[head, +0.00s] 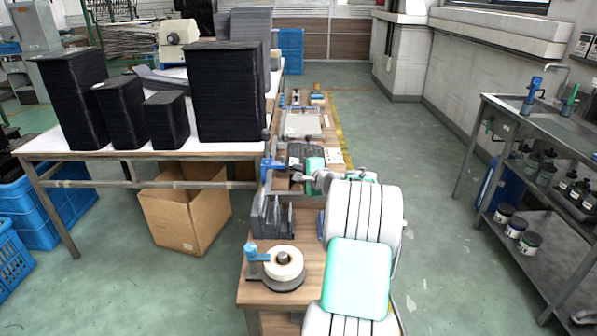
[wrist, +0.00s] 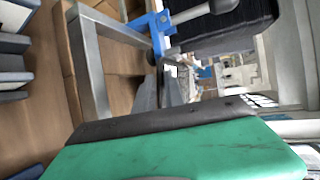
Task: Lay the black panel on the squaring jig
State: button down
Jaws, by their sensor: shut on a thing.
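My gripper (head: 311,172) is over the middle of the wooden bench, at the end of my white and mint-green arm, with its fingertips mostly hidden. It is shut on a dark flat piece, which appears to be the black panel (head: 309,150). A grey metal angle (wrist: 92,65) with a blue clamp (wrist: 158,28) lies on the bench, probably the squaring jig. The blue clamp also shows in the head view (head: 267,166), left of my gripper.
A rack (head: 272,220) of upright grey pieces and a tape roll (head: 284,263) stand on the near bench. Tall black stacks (head: 230,95) stand on the left table. A metal shelf (head: 545,205) is at right, with clear floor between.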

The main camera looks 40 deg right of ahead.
jog(key=shift+s+a+f, duration=0.1)
jog(key=shift+s+f, duration=0.1)
jog(key=shift+f, duration=0.85)
jog(key=c, duration=1.7)
grip_release()
jog(key=shift+o, duration=0.8)
jog(key=shift+w, duration=0.2)
jog(key=shift+o, duration=1.4)
jog(key=shift+r, duration=0.4)
jog(key=v, duration=0.7)
jog(key=shift+s+r, duration=0.15)
jog(key=shift+s, duration=0.15)
